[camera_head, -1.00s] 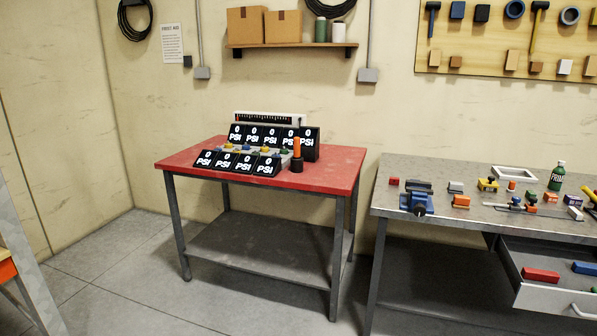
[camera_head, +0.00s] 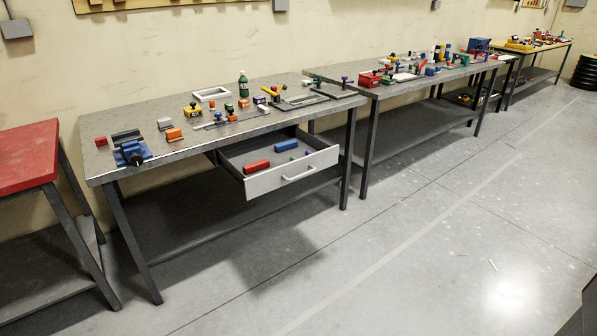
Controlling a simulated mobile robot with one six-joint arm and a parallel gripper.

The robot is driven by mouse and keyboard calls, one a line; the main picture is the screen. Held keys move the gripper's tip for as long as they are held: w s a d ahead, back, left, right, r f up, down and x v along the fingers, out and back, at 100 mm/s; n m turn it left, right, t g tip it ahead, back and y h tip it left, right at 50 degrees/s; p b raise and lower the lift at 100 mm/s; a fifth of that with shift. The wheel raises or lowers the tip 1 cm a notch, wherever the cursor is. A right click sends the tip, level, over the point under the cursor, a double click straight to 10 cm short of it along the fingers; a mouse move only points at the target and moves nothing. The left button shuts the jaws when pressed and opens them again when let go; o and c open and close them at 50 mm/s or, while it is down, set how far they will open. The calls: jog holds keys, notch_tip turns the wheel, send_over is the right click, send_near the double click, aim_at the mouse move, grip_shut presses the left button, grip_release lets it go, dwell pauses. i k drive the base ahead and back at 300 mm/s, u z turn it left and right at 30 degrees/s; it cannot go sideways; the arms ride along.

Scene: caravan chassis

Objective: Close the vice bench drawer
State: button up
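The vice bench (camera_head: 215,120) is a grey metal-topped table at the left of the head view. A blue vice (camera_head: 131,152) sits on its front left corner. Its drawer (camera_head: 262,184) is pulled out under the right part of the top. The drawer has a light grey front with a bar handle (camera_head: 298,174). A red block (camera_head: 257,167), a blue block (camera_head: 286,145) and small green and purple items lie inside it. My gripper is not in view.
A red-topped table (camera_head: 25,158) stands at the left edge. A second grey bench (camera_head: 385,84) with many items stands right of the vice bench. A farther table (camera_head: 540,49) is at the back right. The concrete floor in front is clear.

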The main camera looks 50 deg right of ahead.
aim_at(233, 157)
jog(key=u, duration=0.7)
jog(key=k, duration=0.1)
jog(key=z, duration=2.35)
jog(key=k, duration=0.9)
jog(key=u, duration=0.15)
jog(key=i, duration=0.75)
